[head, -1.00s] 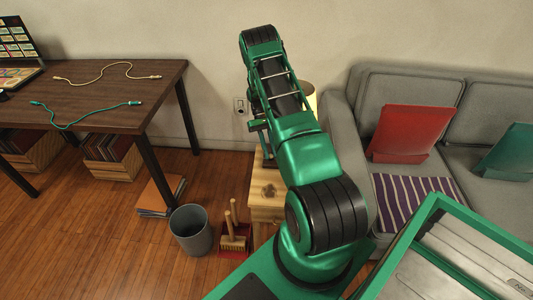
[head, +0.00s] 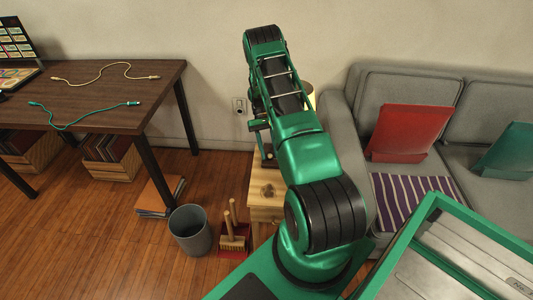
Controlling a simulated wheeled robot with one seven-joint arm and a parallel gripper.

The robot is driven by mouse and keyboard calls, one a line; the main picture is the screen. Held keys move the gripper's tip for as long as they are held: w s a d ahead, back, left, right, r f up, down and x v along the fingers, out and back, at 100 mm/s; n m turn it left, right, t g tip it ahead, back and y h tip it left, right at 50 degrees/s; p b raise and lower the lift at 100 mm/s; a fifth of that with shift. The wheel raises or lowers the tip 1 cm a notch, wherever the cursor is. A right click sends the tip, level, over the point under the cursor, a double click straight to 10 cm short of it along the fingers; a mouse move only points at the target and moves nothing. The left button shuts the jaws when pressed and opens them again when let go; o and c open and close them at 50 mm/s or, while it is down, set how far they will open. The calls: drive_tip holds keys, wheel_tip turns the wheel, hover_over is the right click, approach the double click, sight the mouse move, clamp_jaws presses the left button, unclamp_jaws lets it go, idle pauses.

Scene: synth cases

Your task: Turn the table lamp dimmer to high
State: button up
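The table lamp (head: 311,98) shows only as a sliver of lit yellowish shade, behind my arm and beside the sofa. It stands at the wooden side table (head: 259,213); its base and the dimmer are hidden or cannot be made out. My gripper (head: 267,154) points down over the back left part of the side table, partly behind my own arm. Its fingertips are small and dark here, so I cannot tell whether they are open or touching anything.
A small brown object (head: 267,190) lies on the side table's front part. A grey sofa (head: 340,125) stands close on the right. A wall outlet (head: 239,106) is behind.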

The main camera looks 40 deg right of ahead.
drive_tip(key=v, duration=0.9)
drive_tip(key=shift+w+d, duration=0.15)
drive_tip(key=shift+w, duration=0.05)
drive_tip(key=shift+w+d+r, duration=0.2)
drive_tip(key=shift+w+r, duration=0.2)
drive_tip(key=shift+r, duration=0.2)
